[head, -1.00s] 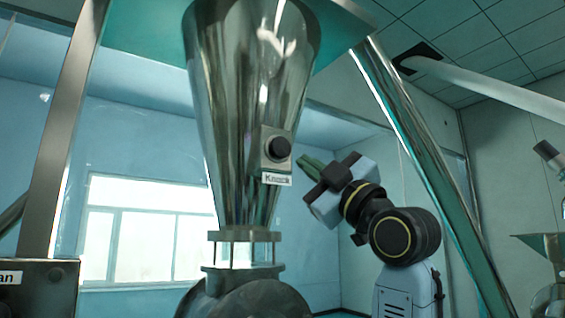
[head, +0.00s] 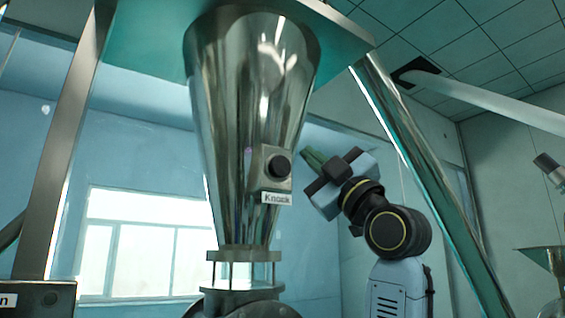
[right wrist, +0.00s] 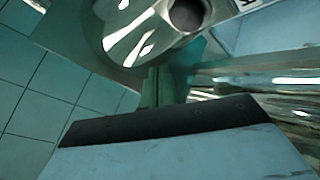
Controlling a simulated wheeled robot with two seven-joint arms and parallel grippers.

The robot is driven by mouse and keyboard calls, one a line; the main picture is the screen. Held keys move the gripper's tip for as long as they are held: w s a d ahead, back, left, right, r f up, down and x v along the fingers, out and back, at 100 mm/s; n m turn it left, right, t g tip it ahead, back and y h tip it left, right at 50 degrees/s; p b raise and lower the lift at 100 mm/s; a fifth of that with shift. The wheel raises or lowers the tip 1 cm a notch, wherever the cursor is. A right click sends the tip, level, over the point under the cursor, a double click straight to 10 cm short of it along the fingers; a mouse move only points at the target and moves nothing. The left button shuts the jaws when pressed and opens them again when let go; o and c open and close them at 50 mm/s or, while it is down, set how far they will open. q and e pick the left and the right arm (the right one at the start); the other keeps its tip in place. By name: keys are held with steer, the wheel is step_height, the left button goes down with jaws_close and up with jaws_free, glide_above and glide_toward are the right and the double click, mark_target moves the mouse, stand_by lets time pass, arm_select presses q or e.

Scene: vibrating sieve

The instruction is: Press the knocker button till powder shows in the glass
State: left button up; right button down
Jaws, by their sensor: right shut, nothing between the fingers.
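The knocker button (head: 279,166) is a round black knob on a grey box fixed to the shiny steel hopper (head: 235,110), with a white "Knock" label (head: 277,198) below it. Under the cone is the sight glass (head: 243,274), which looks clear, with light showing through and no powder visible. My right gripper (head: 310,158) is shut and empty, just right of the button and apart from it, fingers pointing up and left. In the right wrist view the closed fingers (right wrist: 158,88) point toward the button (right wrist: 187,13) at the top. My left gripper is not in view.
A slanted steel leg (head: 415,160) stands right of my right arm, and another post (head: 68,150) stands at the left. A control box (head: 40,298) sits at lower left. A small funnel (head: 545,258) is at the far right.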

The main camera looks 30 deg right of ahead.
mark_target(282, 163)
steer(key=shift+w+a+p, duration=0.2)
steer(key=shift+w+p, duration=0.55)
steer(key=shift+w, duration=1.85)
steer(key=shift+w, duration=0.4)
steer(key=shift+w+a+p, duration=0.1)
steer(key=shift+w+p, duration=0.55)
steer(key=shift+w, duration=0.25)
stand_by(0.9)
steer(key=shift+s, duration=0.1)
steer(key=shift+s+f+b, duration=0.2)
steer(key=shift+s+b, duration=0.35)
steer(key=shift+s, duration=0.45)
steer(key=shift+r, duration=0.1)
